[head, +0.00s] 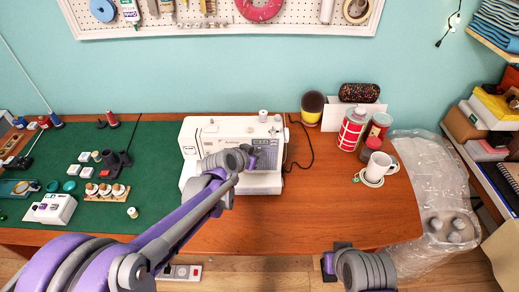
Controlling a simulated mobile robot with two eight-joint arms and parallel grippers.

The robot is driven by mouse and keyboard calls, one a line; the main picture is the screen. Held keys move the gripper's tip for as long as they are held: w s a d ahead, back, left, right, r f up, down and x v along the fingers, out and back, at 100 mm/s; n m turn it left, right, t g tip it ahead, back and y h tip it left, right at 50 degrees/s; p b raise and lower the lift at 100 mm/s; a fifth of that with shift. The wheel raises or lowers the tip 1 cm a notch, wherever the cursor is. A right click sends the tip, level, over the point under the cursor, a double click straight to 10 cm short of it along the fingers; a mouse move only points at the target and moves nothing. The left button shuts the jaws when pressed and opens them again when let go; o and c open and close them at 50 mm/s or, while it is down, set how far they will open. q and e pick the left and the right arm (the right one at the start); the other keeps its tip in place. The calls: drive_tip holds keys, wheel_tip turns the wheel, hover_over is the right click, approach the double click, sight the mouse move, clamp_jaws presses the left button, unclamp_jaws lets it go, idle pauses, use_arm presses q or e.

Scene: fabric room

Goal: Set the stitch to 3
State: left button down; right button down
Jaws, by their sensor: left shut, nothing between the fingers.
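The white sewing machine (205,133) stands upright on the wooden table, near its middle. Its front panel faces me, but my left arm hides part of it. The stitch dial and its setting cannot be made out. My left gripper (257,157) is shut and empty, in front of the right part of the machine. Whether it touches the machine cannot be told. My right gripper (328,264) is low at the bottom of the view, in front of the table edge and away from the machine. Its fingers do not show clearly.
A green cutting mat (110,215) with spools and small tools covers the table's left. The tabletop (300,215) right of the machine is mostly clear.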

use_arm(q)
drive_tip(key=shift+s, duration=0.55)
drive_tip(key=shift+w, duration=0.15)
drive_tip(key=shift+w, duration=0.3)
drive_tip(key=shift+w, duration=0.3)
idle(0.5)
drive_tip(key=shift+s, duration=0.75)
drive_tip(key=shift+s, duration=2.5)
